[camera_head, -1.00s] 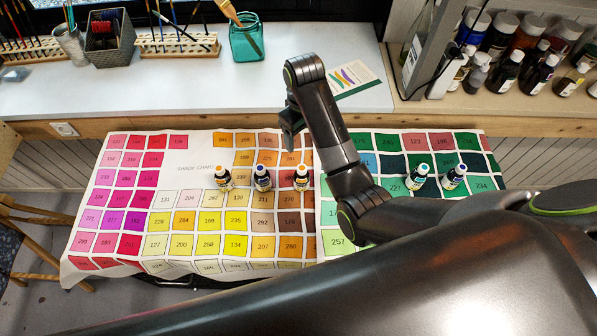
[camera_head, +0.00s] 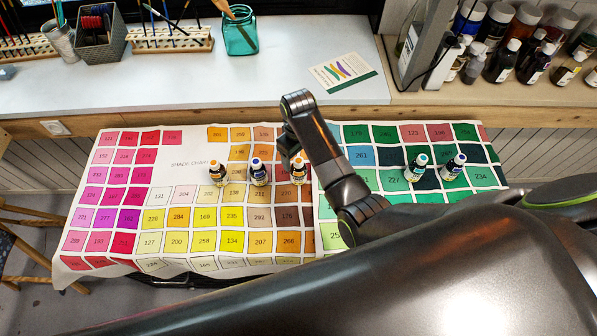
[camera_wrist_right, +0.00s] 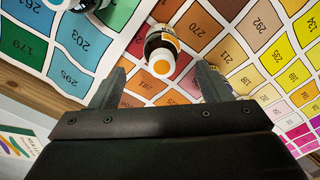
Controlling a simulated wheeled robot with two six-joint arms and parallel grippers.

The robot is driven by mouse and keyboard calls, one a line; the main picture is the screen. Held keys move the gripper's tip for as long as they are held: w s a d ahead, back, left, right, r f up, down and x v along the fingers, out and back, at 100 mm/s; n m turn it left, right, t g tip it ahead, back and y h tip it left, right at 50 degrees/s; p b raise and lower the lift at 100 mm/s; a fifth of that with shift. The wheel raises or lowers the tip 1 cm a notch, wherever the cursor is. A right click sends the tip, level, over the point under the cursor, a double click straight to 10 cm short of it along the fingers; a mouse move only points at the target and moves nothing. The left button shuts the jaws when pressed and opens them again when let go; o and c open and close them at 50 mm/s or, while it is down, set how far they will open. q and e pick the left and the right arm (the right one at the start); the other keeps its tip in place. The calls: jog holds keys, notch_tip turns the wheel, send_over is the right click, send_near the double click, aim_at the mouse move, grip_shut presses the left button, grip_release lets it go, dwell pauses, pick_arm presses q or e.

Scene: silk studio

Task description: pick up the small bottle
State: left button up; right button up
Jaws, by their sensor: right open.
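Several small bottles with coloured caps stand upright on the swatch chart (camera_head: 181,161). One orange-capped bottle (camera_head: 299,174) stands right beside my right gripper (camera_head: 288,154), partly covered by it in the head view. In the right wrist view, this bottle (camera_wrist_right: 161,42) is ahead of the open fingers (camera_wrist_right: 161,82), roughly centred between their tips, with nothing gripped. To its left in the head view stand a blue-capped bottle (camera_head: 259,173) and another orange-capped bottle (camera_head: 217,174). A teal-capped bottle (camera_head: 416,169) and a blue-capped bottle (camera_head: 453,167) stand to the right. My left gripper is out of view.
Behind the chart is a pale counter (camera_head: 200,90) with a teal jar (camera_head: 240,35), brush racks (camera_head: 170,40) and a card (camera_head: 345,72). Dark bottles crowd the shelf (camera_head: 480,95) at the back right. My own arm covers the chart's front right.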

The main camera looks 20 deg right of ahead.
aim_at(299, 161)
jog(key=f, duration=0.2)
jog(key=f+p, duration=0.1)
jog(key=shift+s+f, duration=0.1)
jog(key=shift+s, duration=0.15)
jog(key=shift+f, duration=0.85)
jog(key=shift+r, duration=0.1)
jog(key=c, duration=1.4)
